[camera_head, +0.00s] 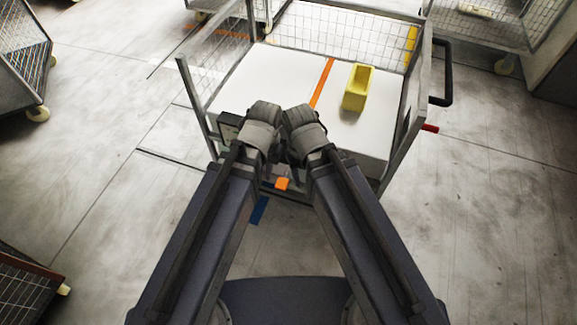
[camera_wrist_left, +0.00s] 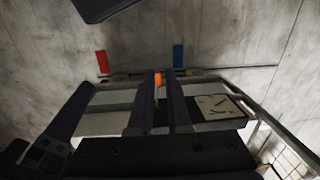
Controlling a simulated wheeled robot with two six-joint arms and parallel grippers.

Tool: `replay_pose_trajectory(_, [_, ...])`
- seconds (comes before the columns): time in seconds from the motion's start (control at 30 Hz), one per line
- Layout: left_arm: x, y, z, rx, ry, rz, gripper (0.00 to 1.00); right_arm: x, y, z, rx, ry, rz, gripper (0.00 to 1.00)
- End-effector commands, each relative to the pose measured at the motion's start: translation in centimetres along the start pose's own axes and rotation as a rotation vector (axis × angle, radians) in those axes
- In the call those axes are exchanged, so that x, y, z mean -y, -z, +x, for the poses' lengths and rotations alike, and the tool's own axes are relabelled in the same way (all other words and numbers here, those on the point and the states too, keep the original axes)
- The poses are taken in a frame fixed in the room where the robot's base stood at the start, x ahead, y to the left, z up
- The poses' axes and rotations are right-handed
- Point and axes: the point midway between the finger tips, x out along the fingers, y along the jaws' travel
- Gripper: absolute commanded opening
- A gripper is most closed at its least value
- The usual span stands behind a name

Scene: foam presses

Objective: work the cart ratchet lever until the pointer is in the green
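The wire-sided cart (camera_head: 418,92) stands in front of me, carrying white foam with an orange strap (camera_head: 322,84) across it. The orange-ended lever (camera_head: 282,184) shows low at the cart's near side, between my forearms. In the left wrist view its orange end (camera_wrist_left: 158,79) appears between the fingers of my left gripper (camera_wrist_left: 160,78), which are apart with a narrow gap; contact is unclear. A pale gauge (camera_wrist_left: 217,107) with small red and green marks is right of the fingers; its pointer is too small to read. My right gripper's fingers are hidden behind its wrist (camera_head: 304,130).
A yellow open box (camera_head: 357,88) sits on the foam. A dark handle (camera_head: 444,75) and a red grip (camera_head: 430,128) stick out at the cart's right. Other wire carts (camera_head: 22,55) stand around. The floor to the right is clear.

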Motion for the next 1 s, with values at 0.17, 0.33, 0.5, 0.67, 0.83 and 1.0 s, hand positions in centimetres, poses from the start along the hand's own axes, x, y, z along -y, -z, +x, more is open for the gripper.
replay_pose_trajectory(0.17, [-0.7, 3.6, 6.1, -0.037, -0.023, -0.005, 0.00, 0.6, 0.4, 6.2, 0.000, 0.000, 0.001, 0.50])
replay_pose_trajectory(0.33, [-1.3, 6.6, 10.2, -0.073, -0.046, -0.010, 0.00, 1.0, 0.6, 10.3, 0.000, 0.000, 0.001, 0.50])
replay_pose_trajectory(0.5, [-1.7, 9.0, 13.3, -0.103, -0.064, -0.016, 0.00, 1.3, 0.8, 13.6, 0.000, 0.000, 0.001, 0.50])
replay_pose_trajectory(0.67, [-2.0, 10.4, 15.0, -0.122, -0.075, -0.019, 0.00, 1.5, 0.9, 15.3, 0.000, 0.000, 0.001, 0.50])
replay_pose_trajectory(0.83, [-2.0, 11.1, 15.6, -0.132, -0.080, -0.021, 0.00, 1.5, 0.9, 16.0, 0.000, 0.000, 0.001, 0.50])
replay_pose_trajectory(1.0, [-2.1, 11.2, 15.5, -0.134, -0.081, -0.021, 0.00, 1.5, 0.9, 15.9, 0.000, 0.000, 0.001, 0.50])
